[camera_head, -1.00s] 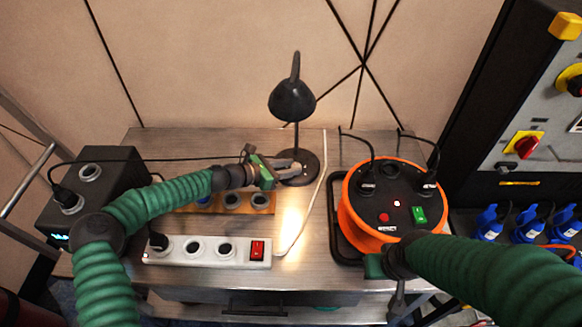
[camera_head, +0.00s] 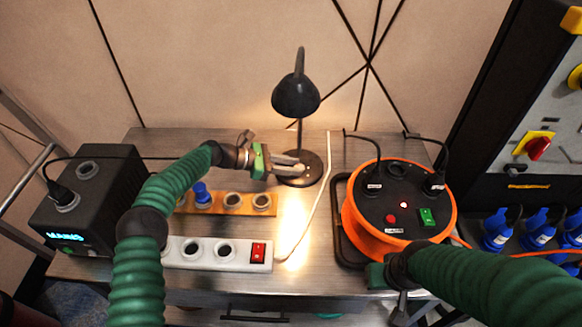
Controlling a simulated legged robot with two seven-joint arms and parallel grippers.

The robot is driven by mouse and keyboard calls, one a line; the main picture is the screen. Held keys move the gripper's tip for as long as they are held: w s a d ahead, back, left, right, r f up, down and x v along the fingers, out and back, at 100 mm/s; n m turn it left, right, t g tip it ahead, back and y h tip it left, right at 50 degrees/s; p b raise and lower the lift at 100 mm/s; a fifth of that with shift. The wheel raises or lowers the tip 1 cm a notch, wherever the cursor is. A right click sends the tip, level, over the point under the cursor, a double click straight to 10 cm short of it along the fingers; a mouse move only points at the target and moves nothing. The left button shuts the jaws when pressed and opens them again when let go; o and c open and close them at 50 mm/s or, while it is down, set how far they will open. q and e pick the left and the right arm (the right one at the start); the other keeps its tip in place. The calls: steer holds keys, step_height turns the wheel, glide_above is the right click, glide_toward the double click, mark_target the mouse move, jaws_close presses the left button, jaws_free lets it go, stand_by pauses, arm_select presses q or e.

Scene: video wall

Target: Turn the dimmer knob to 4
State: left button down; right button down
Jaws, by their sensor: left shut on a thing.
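A black desk lamp (camera_head: 296,96) stands at the back of the metal table and lights the tabletop. My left gripper (camera_head: 299,166) reaches in from the left at the lamp's round base (camera_head: 313,174). Its fingers are shut on a small pale knob (camera_head: 300,170) on the base, apparently the dimmer knob. The fingers cover much of it, and no number can be read. My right gripper (camera_head: 399,300) hangs at the table's front edge, before the orange cable reel (camera_head: 350,220); whether it is open cannot be told.
A white power strip (camera_head: 235,262) with a red switch and a wooden socket strip (camera_head: 262,204) with a blue plug lie under my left arm. A black box (camera_head: 95,195) labelled MAINS stands left. A black panel cabinet (camera_head: 480,110) and blue plugs (camera_head: 497,232) are right.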

arm_select(q)
steer(key=c, duration=1.1)
jaws_free()
steer(key=shift+w+f, duration=0.1)
steer(key=shift+o, duration=0.2)
steer(key=shift+a, duration=0.1)
steer(key=p+v, duration=0.1)
steer(key=v, duration=1.5)
steer(key=shift+a+p, duration=0.35)
arm_select(e)
steer(key=shift+v, duration=0.8)
arm_select(q)
steer(key=shift+d, duration=0.1)
arm_select(e)
steer(key=shift+w, duration=0.25)
